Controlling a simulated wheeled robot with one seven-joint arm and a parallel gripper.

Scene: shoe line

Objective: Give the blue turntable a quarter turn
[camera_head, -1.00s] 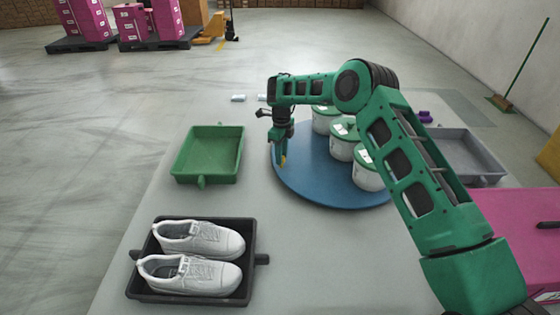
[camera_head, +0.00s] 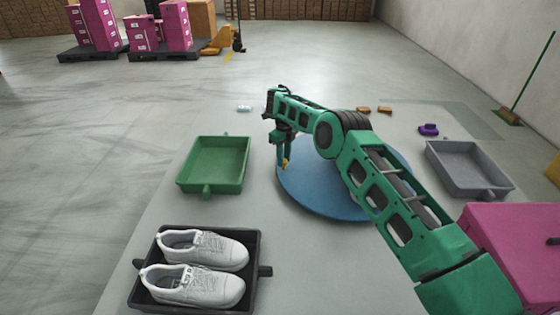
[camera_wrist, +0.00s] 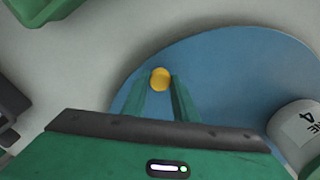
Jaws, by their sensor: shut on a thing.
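The blue turntable (camera_head: 318,193) lies flat on the grey table, partly hidden by my arm. It also shows in the wrist view (camera_wrist: 225,75). My gripper (camera_head: 284,160) points down at the turntable's left edge. In the wrist view my gripper (camera_wrist: 160,84) is shut on a round yellow knob (camera_wrist: 160,77) near the turntable's rim. A white container (camera_wrist: 297,132) with a printed label stands on the turntable at the right of the wrist view. In the head view my arm largely hides the containers on the turntable.
A green tray (camera_head: 180,180) lies left of the turntable. A black tray (camera_head: 258,250) holding white shoes (camera_head: 200,285) is at the front left. A grey tray (camera_head: 500,188), a purple object (camera_head: 428,130) and a pink box (camera_head: 515,240) are at the right. Orange blocks (camera_head: 363,110) lie behind.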

